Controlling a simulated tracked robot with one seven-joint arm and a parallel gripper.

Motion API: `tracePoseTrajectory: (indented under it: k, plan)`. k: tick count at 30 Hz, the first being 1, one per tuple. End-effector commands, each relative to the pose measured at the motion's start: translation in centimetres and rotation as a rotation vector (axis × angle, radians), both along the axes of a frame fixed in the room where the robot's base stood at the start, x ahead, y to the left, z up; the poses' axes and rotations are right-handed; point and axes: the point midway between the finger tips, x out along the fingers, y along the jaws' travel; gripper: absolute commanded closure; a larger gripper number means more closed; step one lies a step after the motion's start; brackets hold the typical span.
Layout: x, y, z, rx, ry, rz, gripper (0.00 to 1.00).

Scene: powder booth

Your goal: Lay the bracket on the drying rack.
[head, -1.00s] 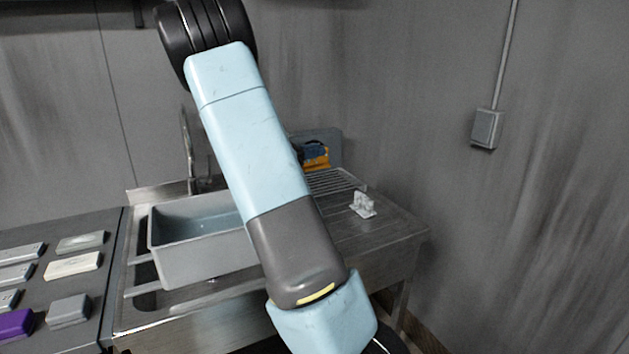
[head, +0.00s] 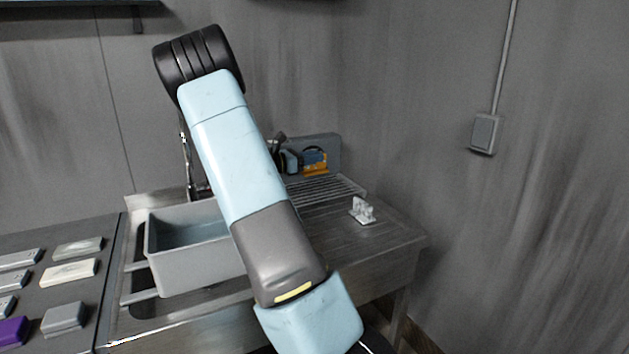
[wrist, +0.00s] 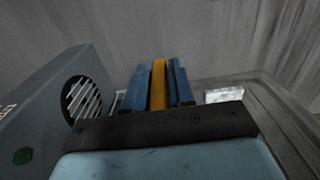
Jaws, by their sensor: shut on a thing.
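My gripper (head: 304,161) shows past the right edge of my arm in the head view, above the back of the drying rack. In the wrist view its blue fingers (wrist: 158,86) are shut on an orange bracket (wrist: 158,75), seen as an upright strip between them. The bracket also shows as an orange patch in the head view (head: 316,169). The drying rack (head: 338,188) is a set of metal bars on the steel drainboard, partly hidden by my arm. I cannot tell whether the bracket touches the bars.
A grey box with a round opening (wrist: 85,97) stands close left of my fingers. A white object (head: 362,211) sits on the drainboard (head: 385,237), right of the rack. A grey tub (head: 195,265) is in the sink. Several blocks lie on the left counter (head: 90,230).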

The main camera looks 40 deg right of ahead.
Motion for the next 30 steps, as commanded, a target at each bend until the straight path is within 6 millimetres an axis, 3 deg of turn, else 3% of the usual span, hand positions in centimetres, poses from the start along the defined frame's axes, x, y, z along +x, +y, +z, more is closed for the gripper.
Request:
tracePoseTrajectory:
  k: [5,12,23,30]
  plan:
    - [2.3,-2.8,-1.6,-0.002,0.000,-0.001,1.00]
    - [4.2,-5.0,-5.2,-0.001,0.000,-0.001,1.00]
    - [5.4,-6.2,-7.3,0.000,0.000,0.002,1.00]
    - [5.6,-6.2,-10.2,-0.001,0.000,0.003,1.00]
